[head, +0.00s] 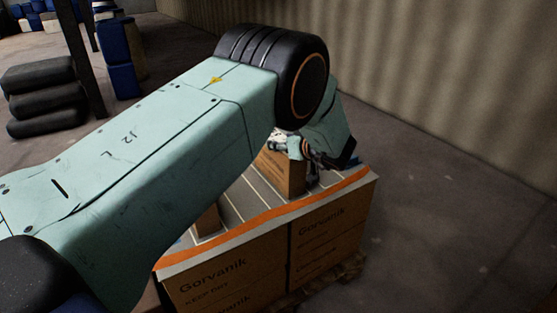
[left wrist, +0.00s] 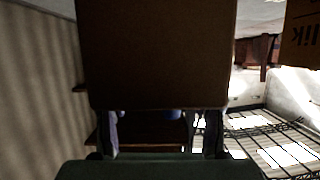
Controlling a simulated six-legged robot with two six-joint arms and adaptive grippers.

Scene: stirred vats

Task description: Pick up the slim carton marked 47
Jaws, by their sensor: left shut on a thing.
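A brown carton (head: 280,172) is at my left gripper (head: 306,148), over the far part of the pallet stack's top. In the left wrist view, a plain brown carton face (left wrist: 155,55) fills the upper middle. The fingers of the left gripper (left wrist: 162,122) are on either side of its lower edge, shut on it. No number shows on this carton, so I cannot tell if it is marked 47. I cannot tell whether it touches the top below. My left arm hides much of the stack's top. My right gripper is not in view.
The pallet stack of Gorvanik boxes (head: 330,240) has a striped top with an orange edge (head: 300,207). Another small carton (head: 207,222) stands on it, partly behind my arm. Black sacks (head: 42,95) and blue drums (head: 122,65) are at back left. Floor at right is clear.

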